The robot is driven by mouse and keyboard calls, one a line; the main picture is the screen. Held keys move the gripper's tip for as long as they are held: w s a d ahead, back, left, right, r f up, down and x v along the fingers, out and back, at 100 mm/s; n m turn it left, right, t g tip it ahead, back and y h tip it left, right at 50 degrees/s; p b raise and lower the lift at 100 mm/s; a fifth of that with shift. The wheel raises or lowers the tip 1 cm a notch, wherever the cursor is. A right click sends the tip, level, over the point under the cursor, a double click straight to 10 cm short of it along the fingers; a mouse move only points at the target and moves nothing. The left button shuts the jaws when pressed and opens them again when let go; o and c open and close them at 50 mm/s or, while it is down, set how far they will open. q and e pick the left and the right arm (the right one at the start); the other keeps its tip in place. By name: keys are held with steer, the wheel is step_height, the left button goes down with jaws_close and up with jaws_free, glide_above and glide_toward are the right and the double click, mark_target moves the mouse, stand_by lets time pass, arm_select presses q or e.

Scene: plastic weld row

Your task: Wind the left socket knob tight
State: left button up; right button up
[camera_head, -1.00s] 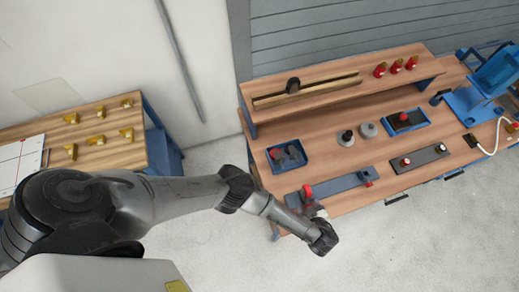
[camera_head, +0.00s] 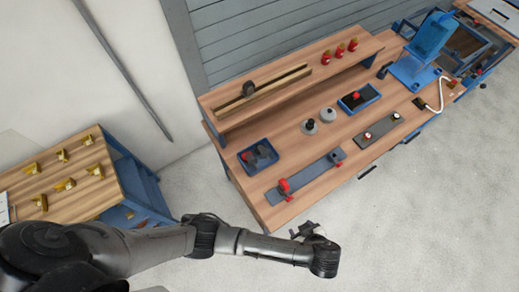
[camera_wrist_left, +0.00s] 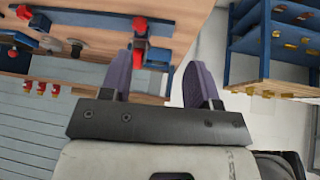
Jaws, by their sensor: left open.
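A long grey plate (camera_head: 312,174) lies along the front of the wooden bench in the head view. It carries a red knob-like part (camera_head: 284,186) at its left end and a smaller red part (camera_head: 338,164) at its right end. A dark strip (camera_head: 382,126) with two small light-and-red knobs lies to its right. Which knob is the left socket knob, I cannot tell. My left gripper (camera_head: 306,231) is in front of the bench's front edge, apart from the plate. In the wrist view its two purple fingers (camera_wrist_left: 160,80) are spread and empty, with red parts (camera_wrist_left: 140,25) beyond them. My right gripper is out of view.
The bench also holds a blue tray (camera_head: 247,165) of dark parts, two round knobs (camera_head: 310,127), a second tray (camera_head: 347,106) and a blue machine (camera_head: 425,50). A raised shelf (camera_head: 220,97) with red bottles runs behind. A side table (camera_head: 90,185) with brass parts stands left. The floor in front is clear.

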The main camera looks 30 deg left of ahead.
arm_select(q)
steer(key=s+a+r+m+h+p, duration=0.3)
steer(key=s+a+r+m+p, duration=0.1)
steer(key=a+r, duration=0.4)
steer(key=s+a+r+m+g+h+p, duration=0.1)
steer(key=s+a+r+m+h+p, duration=0.2)
steer(key=s+a+r+m+p, duration=0.2)
steer(key=shift+a+r+m+g+p, duration=0.3)
steer(key=shift+a+r+m+p, duration=0.4)
steer(key=shift+a+r+p, duration=0.6)
steer(key=shift+a+r, duration=0.1)
steer(key=shift+a, duration=0.05)
